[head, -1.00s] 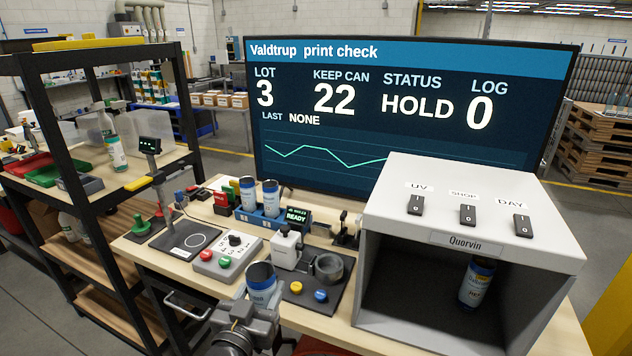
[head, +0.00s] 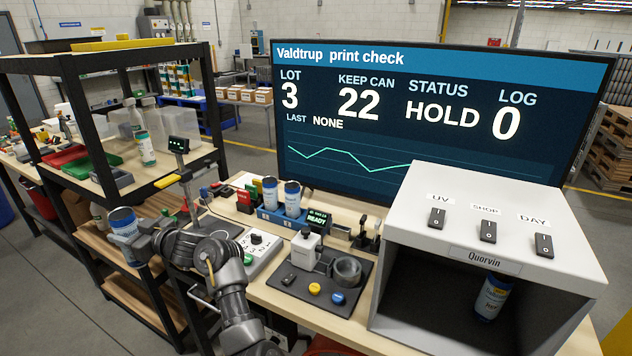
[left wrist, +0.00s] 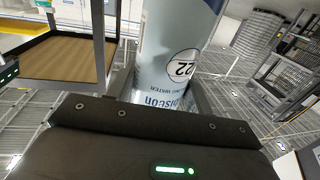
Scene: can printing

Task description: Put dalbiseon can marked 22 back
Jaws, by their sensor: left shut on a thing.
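My left gripper (head: 140,240) is shut on a blue-and-white can (head: 122,222) and holds it off to the left, in front of the shelf rack. In the left wrist view the can (left wrist: 175,50) shows a circled 22 and part of its name, upside down in the picture. Two similar cans, a left one (head: 270,191) and a right one (head: 292,199), stand in a blue holder (head: 268,214) on the bench. Another can (head: 491,297) stands inside the grey Quorvin booth (head: 425,235). My right gripper is out of view.
The black-framed shelf rack (head: 105,185) holds red and green trays and a bottle (head: 145,148). On the bench are a button box (head: 262,256) and a dark mat (head: 305,285) with a ring fixture (head: 347,269). The large screen (head: 400,120) reads KEEP CAN 22, HOLD.

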